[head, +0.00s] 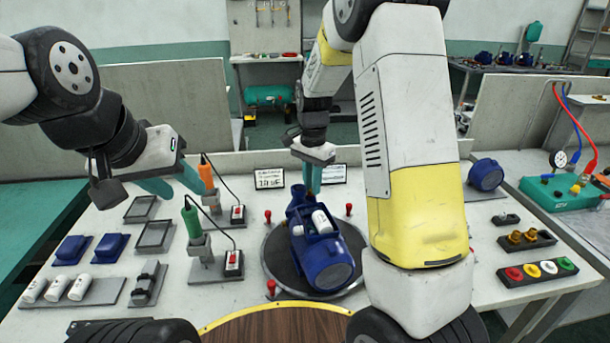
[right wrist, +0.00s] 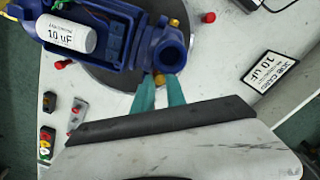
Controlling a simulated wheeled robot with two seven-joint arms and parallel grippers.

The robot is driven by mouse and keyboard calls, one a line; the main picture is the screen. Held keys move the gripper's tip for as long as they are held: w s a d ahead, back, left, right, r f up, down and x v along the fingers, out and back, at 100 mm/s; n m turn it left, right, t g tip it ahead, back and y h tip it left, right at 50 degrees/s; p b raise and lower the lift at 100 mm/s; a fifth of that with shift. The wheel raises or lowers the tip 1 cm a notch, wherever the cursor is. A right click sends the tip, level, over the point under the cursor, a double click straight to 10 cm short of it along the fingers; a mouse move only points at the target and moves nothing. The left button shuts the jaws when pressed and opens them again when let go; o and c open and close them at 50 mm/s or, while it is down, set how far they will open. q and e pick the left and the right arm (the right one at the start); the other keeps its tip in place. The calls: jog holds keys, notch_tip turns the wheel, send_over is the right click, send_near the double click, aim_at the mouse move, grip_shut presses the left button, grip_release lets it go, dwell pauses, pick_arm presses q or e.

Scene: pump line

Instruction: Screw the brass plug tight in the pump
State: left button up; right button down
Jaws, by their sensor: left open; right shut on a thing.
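The blue pump (head: 330,262) lies on the round dark turntable (head: 275,262) in the middle of the bench. It also shows at the top left of the right wrist view (right wrist: 118,35), its open box holding a white capacitor (right wrist: 68,34) marked 10 uF. My right gripper (head: 312,190) points down at the pump's far end. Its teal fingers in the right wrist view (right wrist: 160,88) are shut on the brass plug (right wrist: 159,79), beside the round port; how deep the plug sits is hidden. Another brass piece (right wrist: 174,23) shows across the port. My left gripper (head: 174,187) is open and empty above the bench's left side.
Green (head: 193,222) and orange (head: 206,172) tools stand in holders on the left, near blue covers (head: 108,248) and white capacitors (head: 80,289). Brass fittings (head: 527,239) and coloured caps (head: 540,269) sit in trays on the right. Red knobs (head: 271,287) ring the turntable.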

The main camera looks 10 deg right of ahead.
jog(key=shift+s, duration=0.1)
jog(key=m, duration=0.3)
jog(key=shift+m, duration=0.3)
jog(key=m, duration=0.3)
jog(key=shift+f, duration=0.1)
jog(key=m, duration=0.3)
jog(key=shift+m, duration=0.4)
